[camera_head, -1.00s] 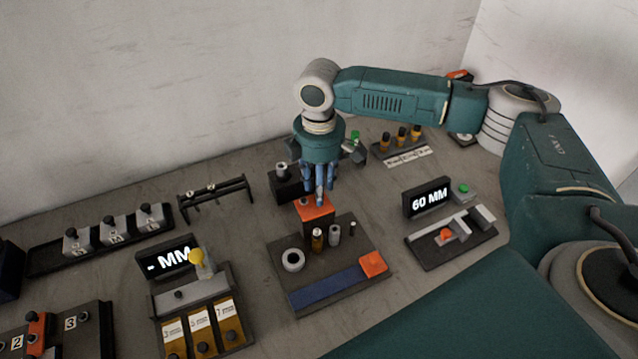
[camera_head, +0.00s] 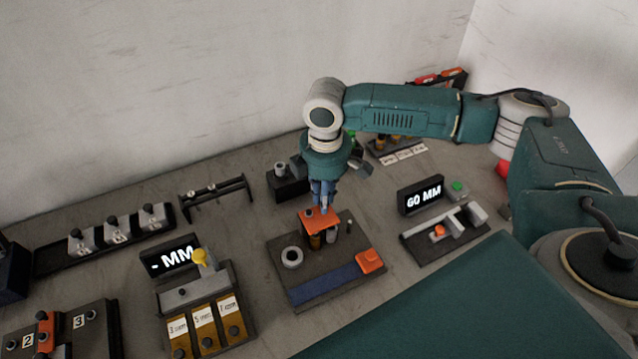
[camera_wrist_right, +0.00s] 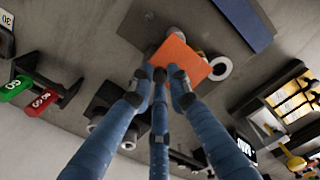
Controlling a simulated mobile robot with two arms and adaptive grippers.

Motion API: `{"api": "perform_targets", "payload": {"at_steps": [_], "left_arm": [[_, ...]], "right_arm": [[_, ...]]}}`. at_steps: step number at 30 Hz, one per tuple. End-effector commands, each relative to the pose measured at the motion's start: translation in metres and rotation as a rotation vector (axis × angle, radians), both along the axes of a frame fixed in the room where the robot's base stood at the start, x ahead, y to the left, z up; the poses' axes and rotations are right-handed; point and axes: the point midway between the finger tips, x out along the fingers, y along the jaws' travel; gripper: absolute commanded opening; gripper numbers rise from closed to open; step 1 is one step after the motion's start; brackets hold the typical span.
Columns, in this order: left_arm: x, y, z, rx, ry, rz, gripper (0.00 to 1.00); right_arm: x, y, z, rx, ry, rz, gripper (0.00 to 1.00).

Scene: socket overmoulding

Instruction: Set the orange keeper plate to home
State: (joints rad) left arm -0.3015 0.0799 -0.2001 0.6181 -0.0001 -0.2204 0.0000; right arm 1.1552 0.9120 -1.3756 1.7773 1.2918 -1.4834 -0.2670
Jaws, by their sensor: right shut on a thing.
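My right gripper (camera_head: 322,207) is shut on the orange keeper plate (camera_head: 318,222), fingers pointing down. The plate is over the back part of the dark fixture base (camera_head: 295,275), overlapping the upright pins (camera_head: 316,242) there; I cannot tell whether it touches them. In the right wrist view the orange plate (camera_wrist_right: 183,58) lies between the fingertips (camera_wrist_right: 163,78) and hides part of the base. My left gripper is not in view.
The base also carries a blue strip (camera_head: 325,285) and an orange block (camera_head: 370,260). A small dark block (camera_head: 288,185) stands behind it. The "60 MM" gauge (camera_head: 424,197) is to the right, the "- MM" gauge (camera_head: 170,258) to the left. A dark rack (camera_head: 218,192) stands back left.

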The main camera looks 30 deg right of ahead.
Motion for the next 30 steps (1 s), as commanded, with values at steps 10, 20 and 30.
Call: {"api": "perform_targets", "payload": {"at_steps": [10, 20, 30], "left_arm": [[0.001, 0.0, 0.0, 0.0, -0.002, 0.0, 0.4], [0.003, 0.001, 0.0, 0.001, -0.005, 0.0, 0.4], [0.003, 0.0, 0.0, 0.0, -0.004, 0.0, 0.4]], "right_arm": [[-0.006, 0.0, -0.001, -0.002, 0.015, 0.002, 0.28], [-0.004, 0.0, 0.001, -0.001, 0.009, 0.002, 0.35], [-0.003, 0.0, 0.052, 0.0, 0.003, 0.001, 0.35]]}}
